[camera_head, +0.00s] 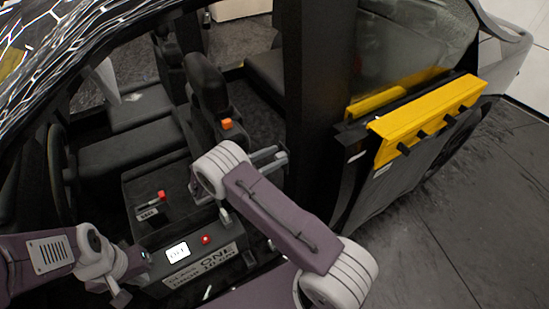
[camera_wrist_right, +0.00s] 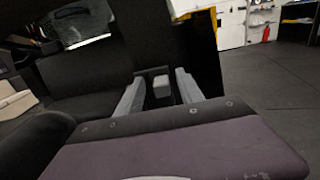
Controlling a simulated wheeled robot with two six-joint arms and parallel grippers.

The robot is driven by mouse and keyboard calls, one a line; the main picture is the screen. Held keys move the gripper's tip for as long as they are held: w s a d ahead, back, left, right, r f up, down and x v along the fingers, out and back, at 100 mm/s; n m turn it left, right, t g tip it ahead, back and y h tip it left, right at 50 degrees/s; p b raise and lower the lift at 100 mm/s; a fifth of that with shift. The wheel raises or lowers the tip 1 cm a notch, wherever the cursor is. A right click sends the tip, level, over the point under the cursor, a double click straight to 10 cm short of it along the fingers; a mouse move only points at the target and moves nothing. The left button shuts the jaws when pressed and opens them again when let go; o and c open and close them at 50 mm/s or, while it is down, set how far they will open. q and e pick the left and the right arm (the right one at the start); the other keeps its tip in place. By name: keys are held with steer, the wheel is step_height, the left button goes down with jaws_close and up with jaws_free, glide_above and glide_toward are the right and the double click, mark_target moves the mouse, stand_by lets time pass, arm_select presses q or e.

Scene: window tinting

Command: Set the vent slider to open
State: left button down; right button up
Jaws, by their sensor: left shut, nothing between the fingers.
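A small slider with a red knob (camera_head: 162,196) sits in a dark slot on the console between the seats, beside a small white label (camera_head: 148,213). I cannot read the label or tell for certain that this is the vent slider. My left gripper (camera_head: 144,257) is shut and empty at the lower left, beside the near end of the console and apart from the knob. My right gripper (camera_head: 272,158) is open to the right of the knob, near the door pillar. Its spread grey fingers show in the right wrist view (camera_wrist_right: 160,95), with a small grey block visible between them.
A control box with a small lit display (camera_head: 178,252), a red button (camera_head: 206,239) and a large label is at the console's near end. An orange knob (camera_head: 227,124) is by the seat.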

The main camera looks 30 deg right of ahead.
steer(key=shift+a+f, duration=0.1)
steer(key=shift+a, duration=0.05)
steer(key=a+b, duration=0.1)
steer(key=a, duration=0.7)
steer(key=shift+s+a+b, duration=0.3)
steer(key=shift+s+a, duration=0.05)
steer(key=shift+a, duration=0.05)
